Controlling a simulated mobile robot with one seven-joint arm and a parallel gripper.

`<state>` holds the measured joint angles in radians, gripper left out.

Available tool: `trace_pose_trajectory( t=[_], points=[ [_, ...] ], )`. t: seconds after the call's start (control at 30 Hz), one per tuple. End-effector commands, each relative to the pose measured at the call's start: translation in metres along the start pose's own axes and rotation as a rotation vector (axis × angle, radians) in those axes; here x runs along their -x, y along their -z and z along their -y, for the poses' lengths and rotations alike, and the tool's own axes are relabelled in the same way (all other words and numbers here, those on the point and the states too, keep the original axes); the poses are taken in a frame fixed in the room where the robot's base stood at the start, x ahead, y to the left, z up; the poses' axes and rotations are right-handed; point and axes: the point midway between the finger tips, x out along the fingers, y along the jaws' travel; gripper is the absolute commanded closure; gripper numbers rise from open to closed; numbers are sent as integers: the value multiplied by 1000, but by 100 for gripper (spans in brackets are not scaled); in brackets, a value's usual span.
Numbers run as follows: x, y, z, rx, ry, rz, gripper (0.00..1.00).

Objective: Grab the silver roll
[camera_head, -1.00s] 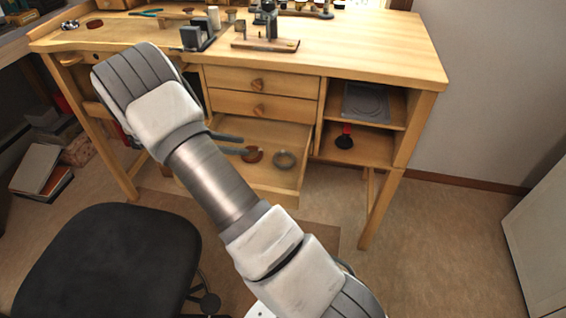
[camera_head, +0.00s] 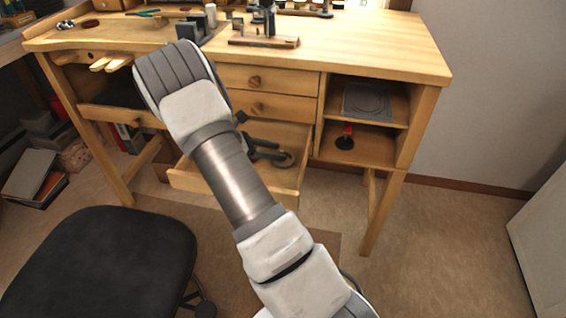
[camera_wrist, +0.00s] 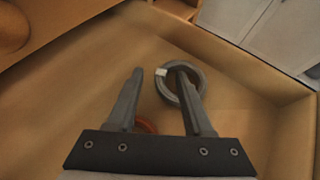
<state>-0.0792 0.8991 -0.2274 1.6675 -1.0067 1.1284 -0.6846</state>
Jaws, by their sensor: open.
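The silver roll is a grey ring (camera_wrist: 163,90) with a small white patch. It lies in the open wooden drawer (camera_head: 236,199) and shows partly in the head view (camera_head: 288,162). My gripper (camera_wrist: 159,72) is open above the drawer floor, its fingers apart. In the wrist view the right finger overlaps the ring's opening, and the left finger is to the ring's left. I cannot tell whether either touches it. In the head view my gripper (camera_head: 268,150) is beside the ring and hides part of it.
A reddish-brown roll (camera_wrist: 147,127) shows partly between the finger bases. The drawer walls surround the area. The workbench top (camera_head: 370,45) overhangs the drawer. A black stool (camera_head: 95,265) stands at the left front. A red-and-black item (camera_head: 345,138) sits on the right shelf.

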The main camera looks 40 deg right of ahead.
Motion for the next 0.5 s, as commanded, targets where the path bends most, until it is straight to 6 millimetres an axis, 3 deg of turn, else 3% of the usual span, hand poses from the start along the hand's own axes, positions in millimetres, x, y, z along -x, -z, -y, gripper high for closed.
trace_pose_trajectory(
  t=[0.17, 0.43, 0.5],
  points=[
    [0, 0, 0, 0, 0, 0, 51],
    [0, 0, 0, 0, 0, 0, 99],
    [1, 0, 0, 0, 0, 0, 100]
  ],
)
